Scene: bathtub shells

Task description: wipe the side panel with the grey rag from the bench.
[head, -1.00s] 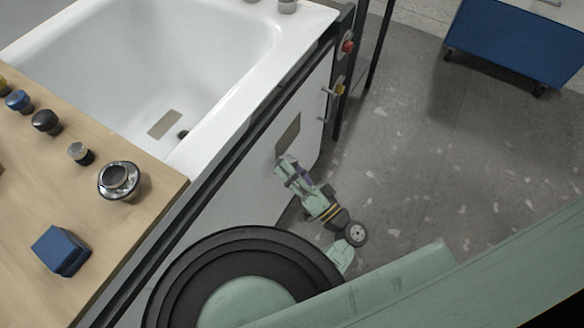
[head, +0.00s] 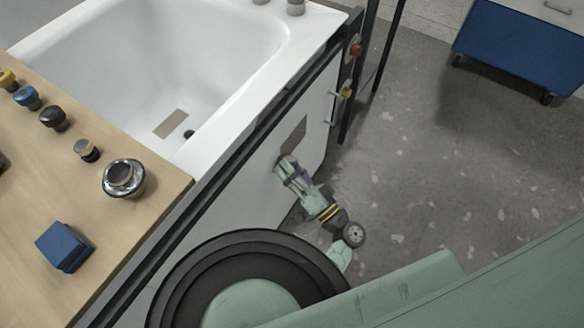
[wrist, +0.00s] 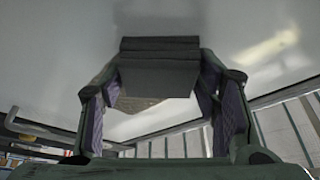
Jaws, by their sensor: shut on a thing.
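The side panel (head: 232,185) is the white upright face below the tub rim, with a brownish patch (head: 295,134) on it. My gripper (head: 284,164) is at the panel, just below and left of that patch. In the wrist view my gripper (wrist: 155,95) is shut on the dark grey rag (wrist: 160,68), a folded block held between both fingers. The rag lies at the pale panel (wrist: 70,45); I cannot tell how firmly it touches. Part of the brownish patch (wrist: 140,104) shows beside the rag. In the head view the rag is hidden.
The wooden bench (head: 120,240) holds a blue block (head: 64,247), a chrome fitting (head: 123,178) and several knobs. The white tub (head: 215,60) is behind the panel. A handle (head: 334,107) and dark post stand at the panel's far end. Floor on the right is open up to a blue cart (head: 520,45).

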